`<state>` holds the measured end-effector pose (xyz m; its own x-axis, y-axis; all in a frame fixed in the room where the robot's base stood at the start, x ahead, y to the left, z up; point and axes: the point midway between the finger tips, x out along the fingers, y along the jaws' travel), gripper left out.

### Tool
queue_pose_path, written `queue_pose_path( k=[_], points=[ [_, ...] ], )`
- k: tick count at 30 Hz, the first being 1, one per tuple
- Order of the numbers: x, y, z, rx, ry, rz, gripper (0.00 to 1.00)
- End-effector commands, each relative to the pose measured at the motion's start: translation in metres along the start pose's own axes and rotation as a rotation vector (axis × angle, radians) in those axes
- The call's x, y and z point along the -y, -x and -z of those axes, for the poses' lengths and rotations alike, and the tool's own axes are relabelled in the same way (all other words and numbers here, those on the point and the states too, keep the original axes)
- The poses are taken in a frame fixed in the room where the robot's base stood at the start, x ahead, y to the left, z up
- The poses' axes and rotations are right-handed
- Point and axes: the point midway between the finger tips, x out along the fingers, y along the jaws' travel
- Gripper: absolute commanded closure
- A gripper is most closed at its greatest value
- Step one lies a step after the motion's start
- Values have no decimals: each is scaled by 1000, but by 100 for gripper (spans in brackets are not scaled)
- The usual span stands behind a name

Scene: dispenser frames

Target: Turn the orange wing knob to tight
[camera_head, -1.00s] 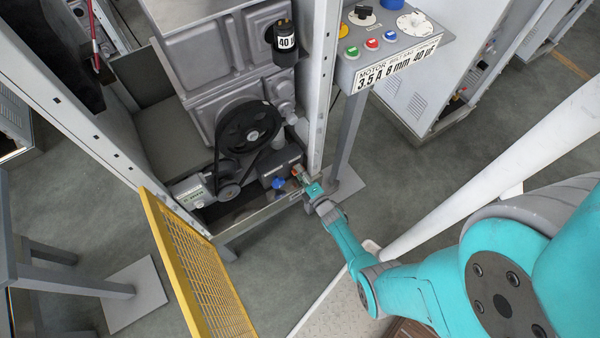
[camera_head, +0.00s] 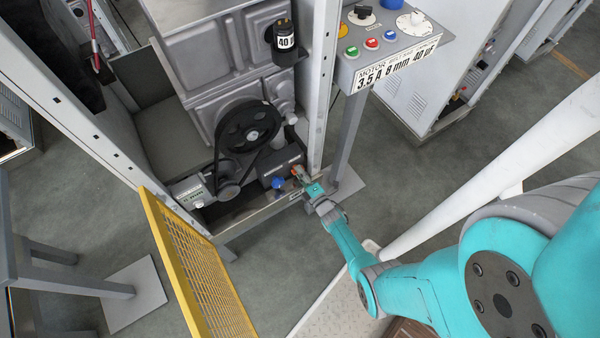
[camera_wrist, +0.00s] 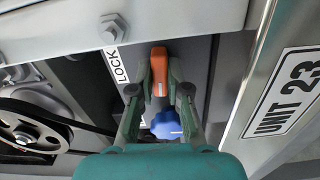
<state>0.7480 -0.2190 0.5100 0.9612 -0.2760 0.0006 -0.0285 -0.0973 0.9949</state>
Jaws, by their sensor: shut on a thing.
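The orange wing knob (camera_wrist: 159,72) shows in the wrist view between the fingertips of my gripper (camera_wrist: 160,88). The gripper's two dark green fingers are shut on the knob. The knob's long side runs up and down in that view, with a small pale mark near its lower end. A LOCK label (camera_wrist: 117,66) is to its left. In the head view my gripper (camera_head: 303,178) reaches the knob low on the machine, beside the right post. The knob is very small there and partly hidden by the gripper.
A black pulley with a belt (camera_head: 250,128) is to the left. A metal post (camera_head: 322,90) stands close on the right. A yellow mesh guard (camera_head: 200,270) stands in front.

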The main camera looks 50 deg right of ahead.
Motion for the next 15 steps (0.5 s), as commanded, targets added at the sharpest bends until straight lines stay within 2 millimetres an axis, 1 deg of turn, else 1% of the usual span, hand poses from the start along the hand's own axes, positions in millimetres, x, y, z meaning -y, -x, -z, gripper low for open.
queue_pose_path(
  k=[5, 15],
  points=[
    [-1, -2, -1, 1, -131, 1, 100],
    [-1, -3, -1, 1, -452, 1, 100]
  ],
)
